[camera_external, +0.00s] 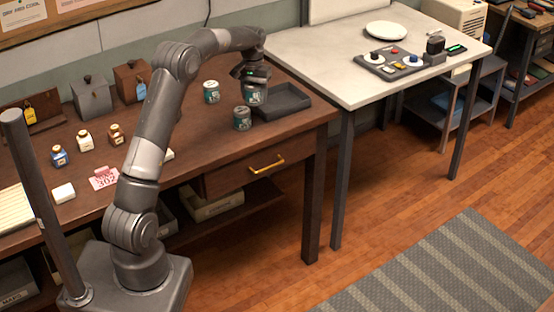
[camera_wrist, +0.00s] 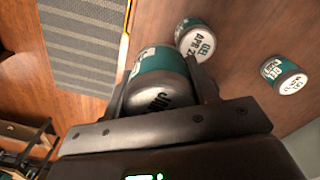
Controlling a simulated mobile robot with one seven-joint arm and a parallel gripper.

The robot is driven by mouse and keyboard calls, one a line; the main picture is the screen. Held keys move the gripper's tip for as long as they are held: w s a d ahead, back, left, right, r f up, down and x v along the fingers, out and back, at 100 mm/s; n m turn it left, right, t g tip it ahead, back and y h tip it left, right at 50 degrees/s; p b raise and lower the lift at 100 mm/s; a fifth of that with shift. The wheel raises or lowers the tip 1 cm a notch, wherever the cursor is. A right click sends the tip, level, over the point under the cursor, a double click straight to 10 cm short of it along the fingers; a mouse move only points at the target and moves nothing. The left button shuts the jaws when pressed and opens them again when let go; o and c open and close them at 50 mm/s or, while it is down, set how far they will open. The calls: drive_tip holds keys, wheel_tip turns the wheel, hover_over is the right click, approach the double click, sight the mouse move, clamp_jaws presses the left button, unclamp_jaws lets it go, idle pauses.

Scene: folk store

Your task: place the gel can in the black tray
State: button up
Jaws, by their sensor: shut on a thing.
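My gripper (camera_external: 253,78) is shut on a teal and white gel can (camera_external: 254,96), pointing down over the wooden desk. The held can fills the space between the fingers in the wrist view (camera_wrist: 160,85); part of its dark lettering shows. The black tray (camera_external: 290,101) lies at the desk's right end, just right of the held can. The can overlaps the tray's left side in the external view; I cannot tell its height. The tray is not clear in the wrist view. Two similar cans, one behind left (camera_external: 211,91) and one in front (camera_external: 242,118), stand on the desk.
Small bottles (camera_external: 84,140), a grey box (camera_external: 92,97) and a brown box (camera_external: 132,81) stand farther left on the desk. A white table (camera_external: 330,50) with a control panel (camera_external: 390,64) adjoins at the right. The desk front near the drawer (camera_external: 255,172) is clear.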

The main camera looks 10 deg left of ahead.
drive_tip(key=w+d+m, duration=0.2)
drive_tip(key=w+d, duration=0.4)
drive_tip(key=d, duration=0.3)
hover_over(265, 110)
wheel_tip(265, 110, down, 8)
drive_tip(key=shift+w+a+r, duration=0.1)
drive_tip(key=shift+r, duration=0.15)
drive_tip(key=shift+f, duration=2)
drive_tip(key=o, duration=1)
drive_tip(key=shift+f, duration=0.15)
drive_tip(key=shift+o, duration=0.2)
